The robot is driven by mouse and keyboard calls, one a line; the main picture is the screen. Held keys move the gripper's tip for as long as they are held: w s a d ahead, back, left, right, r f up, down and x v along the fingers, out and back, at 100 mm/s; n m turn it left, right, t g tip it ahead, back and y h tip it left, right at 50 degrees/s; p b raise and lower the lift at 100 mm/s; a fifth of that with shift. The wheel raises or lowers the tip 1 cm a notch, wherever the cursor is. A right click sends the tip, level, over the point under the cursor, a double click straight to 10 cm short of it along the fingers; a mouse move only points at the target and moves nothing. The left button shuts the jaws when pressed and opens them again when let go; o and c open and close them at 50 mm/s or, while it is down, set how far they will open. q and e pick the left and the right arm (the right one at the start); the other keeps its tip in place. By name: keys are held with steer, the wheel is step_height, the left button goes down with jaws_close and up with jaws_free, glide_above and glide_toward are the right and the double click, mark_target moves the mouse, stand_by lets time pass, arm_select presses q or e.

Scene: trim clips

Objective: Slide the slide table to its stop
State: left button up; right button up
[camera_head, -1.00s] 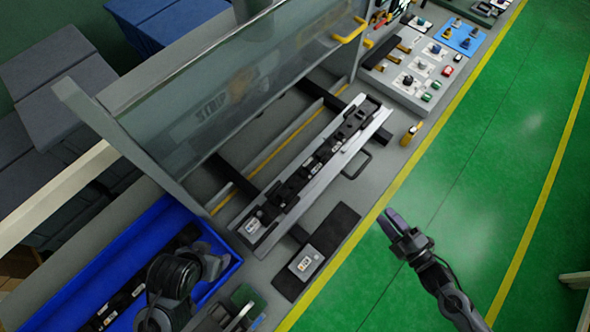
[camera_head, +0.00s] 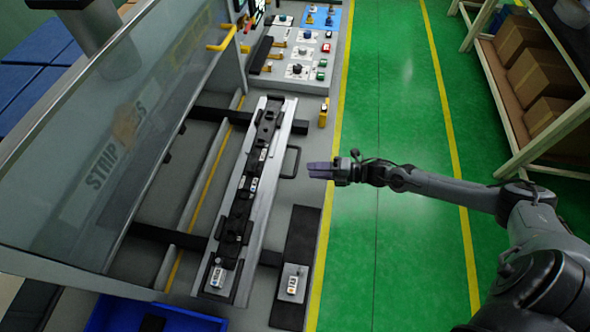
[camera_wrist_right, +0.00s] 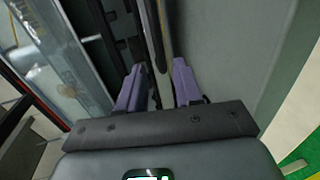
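The slide table (camera_head: 256,225) is a long silver plate carrying a black trim strip with several clips. It lies across dark rails on the grey bench. A dark loop handle (camera_head: 297,150) sticks out from its right side. My right gripper (camera_head: 309,170) is just right of the handle, its purple fingers pointing left towards it. In the right wrist view the two fingers (camera_wrist_right: 158,80) are apart, with a dark bar (camera_wrist_right: 151,35), apparently the handle, ahead between them. Contact cannot be told. My left gripper is not in view.
A glass guard (camera_head: 110,150) stands left of the slide table. A control panel (camera_head: 300,55) with buttons is at the back. A dark pad (camera_head: 299,240) with a labelled block lies front right. A blue bin (camera_head: 200,322) is at the bottom. Green floor lies right.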

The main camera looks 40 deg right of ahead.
mark_target(296, 168)
steer(key=shift+x, duration=3.6)
steer(key=shift+c, duration=0.3)
jaws_close()
